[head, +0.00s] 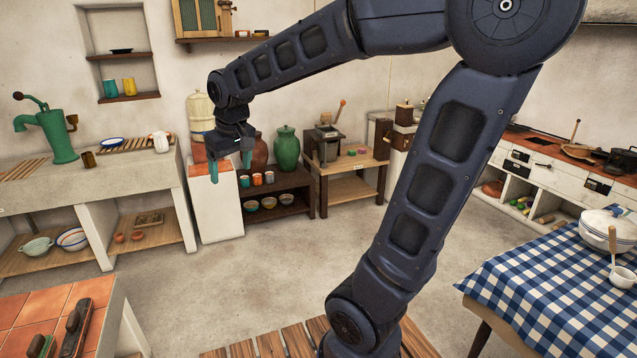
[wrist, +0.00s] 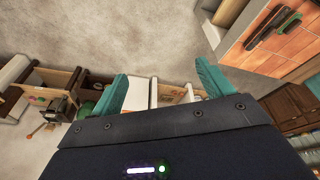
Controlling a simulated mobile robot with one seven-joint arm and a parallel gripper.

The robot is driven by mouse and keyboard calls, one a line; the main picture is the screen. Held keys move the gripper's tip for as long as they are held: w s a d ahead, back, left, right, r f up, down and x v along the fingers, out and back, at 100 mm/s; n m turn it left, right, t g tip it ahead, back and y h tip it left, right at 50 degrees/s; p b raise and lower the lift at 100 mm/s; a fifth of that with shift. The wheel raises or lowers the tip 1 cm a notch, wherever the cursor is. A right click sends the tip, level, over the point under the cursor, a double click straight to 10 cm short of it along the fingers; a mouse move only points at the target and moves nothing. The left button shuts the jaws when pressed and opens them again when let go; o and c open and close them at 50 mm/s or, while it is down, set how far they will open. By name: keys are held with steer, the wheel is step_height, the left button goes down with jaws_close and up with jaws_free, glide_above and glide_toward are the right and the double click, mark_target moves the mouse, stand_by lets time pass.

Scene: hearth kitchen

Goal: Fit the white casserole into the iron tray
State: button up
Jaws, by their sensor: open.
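A white casserole (head: 608,232) with a lid stands on the blue-checked table at the right edge of the head view. It is partly cut off by the picture's edge and is not in the wrist view. I cannot make out the iron tray for certain in either view. My gripper (head: 229,162) hangs high at the left of centre, far from the casserole. Its two teal fingers point downward. In the wrist view my gripper (wrist: 162,82) shows its fingers spread apart with nothing between them.
The checked table (head: 540,285) fills the right front. Dark handled items (head: 72,328) lie on a tiled counter (head: 25,310) at left front. Dark cookware (head: 622,160) stands at the back right. The middle floor is clear.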

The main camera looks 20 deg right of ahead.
steer(key=s+d+f+m, duration=0.1)
steer(key=s+d+m, duration=0.2)
steer(key=s+d, duration=0.3)
steer(key=s+d+f+m+t+h, duration=0.1)
steer(key=s+d, duration=0.4)
steer(key=d, duration=0.8)
steer(key=shift+s+d+f+m+t, duration=0.2)
steer(key=shift+s+f+m+t, duration=0.15)
steer(key=shift+m, duration=0.55)
